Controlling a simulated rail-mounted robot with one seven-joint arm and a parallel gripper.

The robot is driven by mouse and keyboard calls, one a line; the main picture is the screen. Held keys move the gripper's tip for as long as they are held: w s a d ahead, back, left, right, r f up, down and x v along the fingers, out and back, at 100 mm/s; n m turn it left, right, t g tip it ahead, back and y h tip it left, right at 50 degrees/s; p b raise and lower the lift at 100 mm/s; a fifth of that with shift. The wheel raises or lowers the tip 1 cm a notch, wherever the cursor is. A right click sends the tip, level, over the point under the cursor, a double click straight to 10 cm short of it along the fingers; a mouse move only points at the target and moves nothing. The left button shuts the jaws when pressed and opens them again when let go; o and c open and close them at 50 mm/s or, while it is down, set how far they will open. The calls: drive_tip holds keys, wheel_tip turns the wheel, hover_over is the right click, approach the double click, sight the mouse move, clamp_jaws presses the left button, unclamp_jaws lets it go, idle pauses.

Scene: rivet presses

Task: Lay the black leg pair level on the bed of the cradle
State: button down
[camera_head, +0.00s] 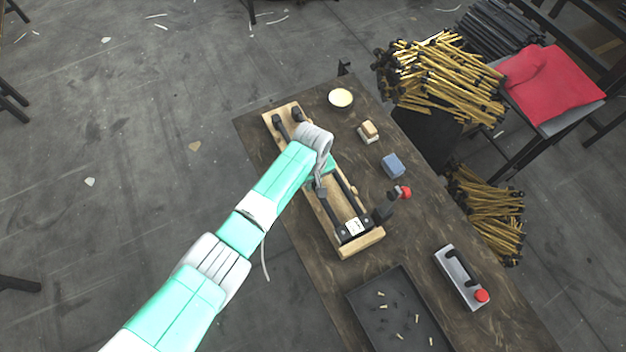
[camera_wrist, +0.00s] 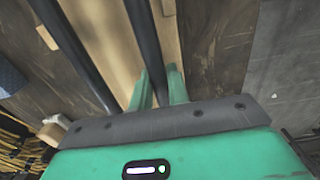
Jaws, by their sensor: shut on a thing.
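The wooden cradle (camera_head: 364,243) lies lengthwise on the dark table, with raised ends. The black leg pair (camera_head: 348,194) is two dark bars running along the cradle, with knobbed far ends and a white label near its near end. My gripper (camera_wrist: 161,76) is shut on one bar of the leg pair (camera_wrist: 145,42), and the other bar runs to its left. The pale cradle bed (camera_wrist: 103,30) shows beneath the bars in the wrist view. In the head view my arm hides the fingertips and the middle of the pair; I cannot tell whether the bars touch the bed.
A red-knobbed clamp (camera_head: 402,192) stands right beside the cradle. A blue block (camera_head: 393,166), a tan block (camera_head: 368,131) and a round dish (camera_head: 340,98) lie beyond it. A dark tray (camera_head: 356,300) with small rivets and a red-knobbed grey device (camera_head: 460,277) are nearer.

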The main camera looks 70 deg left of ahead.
drive_tip(key=c, duration=1.3)
unclamp_jaws()
wheel_tip(320, 180, up, 8)
drive_tip(key=p, duration=0.2)
drive_tip(key=shift+p, duration=0.35)
